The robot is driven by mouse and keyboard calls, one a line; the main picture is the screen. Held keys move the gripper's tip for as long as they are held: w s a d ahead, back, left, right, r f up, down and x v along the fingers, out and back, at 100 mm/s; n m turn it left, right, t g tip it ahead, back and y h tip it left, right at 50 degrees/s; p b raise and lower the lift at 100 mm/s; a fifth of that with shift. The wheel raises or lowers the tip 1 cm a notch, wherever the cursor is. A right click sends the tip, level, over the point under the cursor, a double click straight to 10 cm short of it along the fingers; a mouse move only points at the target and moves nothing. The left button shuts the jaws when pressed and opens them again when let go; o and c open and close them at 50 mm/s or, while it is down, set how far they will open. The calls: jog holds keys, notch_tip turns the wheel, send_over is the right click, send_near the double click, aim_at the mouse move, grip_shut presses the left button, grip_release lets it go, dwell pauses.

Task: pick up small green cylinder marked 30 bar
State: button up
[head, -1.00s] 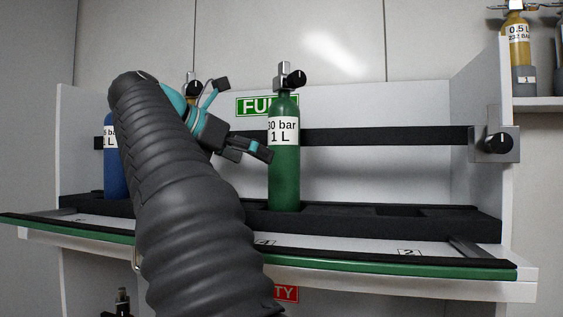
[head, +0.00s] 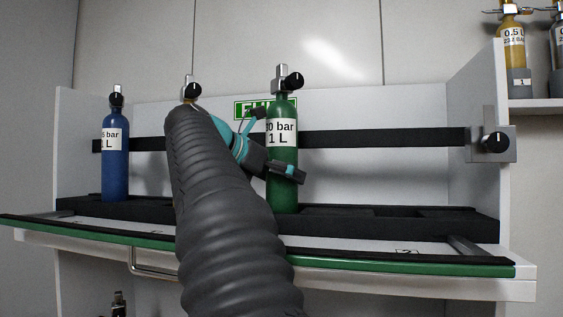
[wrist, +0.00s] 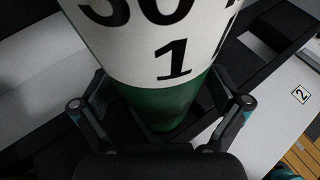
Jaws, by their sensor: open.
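The green cylinder (head: 284,190) stands upright in the black rack on the shelf. Its white label reads "30 bar 1 L", partly covered in the head view, and a black knob tops its valve. My gripper (head: 285,172) is at the cylinder's lower body, seen from the side. In the wrist view the cylinder (wrist: 165,105) stands between the open fingers of my gripper (wrist: 160,108), one finger on each side. I cannot tell whether either finger touches it.
A blue cylinder (head: 115,165) stands at the left of the rack (head: 400,222). Another cylinder's valve (head: 191,90) shows behind my arm. A black rail (head: 385,138) crosses the back panel. The rack's right part is empty.

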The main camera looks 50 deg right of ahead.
aim_at(282, 142)
grip_shut()
notch_tip(282, 142, up, 7)
jog(key=p, duration=0.3)
jog(key=shift+s+a, duration=0.1)
jog(key=shift+a, duration=0.05)
jog(key=s+a, duration=0.4)
jog(key=a, duration=0.4)
jog(key=s+a, duration=0.5)
jog(key=a, duration=0.4)
jog(key=shift+a+b, duration=0.2)
jog(key=shift+b, duration=0.15)
